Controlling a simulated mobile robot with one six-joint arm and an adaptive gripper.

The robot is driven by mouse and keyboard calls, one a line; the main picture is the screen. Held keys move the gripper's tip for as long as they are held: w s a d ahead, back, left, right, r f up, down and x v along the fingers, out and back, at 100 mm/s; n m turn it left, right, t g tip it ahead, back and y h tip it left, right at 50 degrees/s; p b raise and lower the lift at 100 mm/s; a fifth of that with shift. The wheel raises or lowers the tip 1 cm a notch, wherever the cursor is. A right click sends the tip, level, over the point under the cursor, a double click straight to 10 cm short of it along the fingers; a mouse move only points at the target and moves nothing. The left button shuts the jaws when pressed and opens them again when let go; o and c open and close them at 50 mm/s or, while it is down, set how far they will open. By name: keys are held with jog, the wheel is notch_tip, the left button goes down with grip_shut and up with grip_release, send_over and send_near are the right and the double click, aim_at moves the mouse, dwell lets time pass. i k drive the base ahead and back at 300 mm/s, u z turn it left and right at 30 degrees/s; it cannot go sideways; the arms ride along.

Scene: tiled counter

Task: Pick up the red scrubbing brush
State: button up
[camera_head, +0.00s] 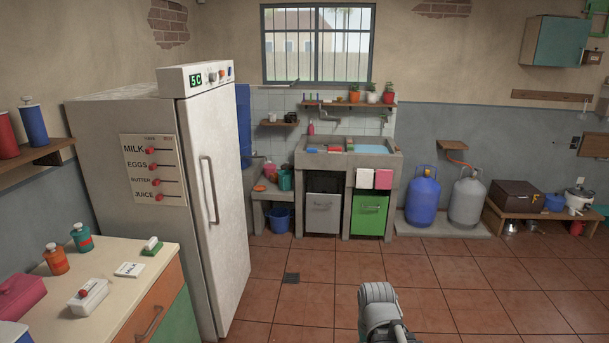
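A small red item (335,149) lies on the front left of the concrete sink counter (385,158), below the window. It may be the red scrubbing brush, but it is too small here to tell bristles or handle. A small blue item (312,150) lies just left of it. Part of my grey arm shows at the bottom, right of centre, far from the sink counter. My gripper itself is not in view.
A tall white fridge (130,165) and a cabinet with bottles stand at left. Blue (422,200) and grey (466,202) gas cylinders stand right of the sink. A blue bucket (279,220) stands left of it. The tiled floor (330,275) between is clear.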

aim_at(331, 150)
jog(key=u, duration=0.15)
jog(key=i, duration=2.25)
jog(key=z, duration=0.15)
jog(key=i, duration=1.15)
jog(key=z, duration=0.25)
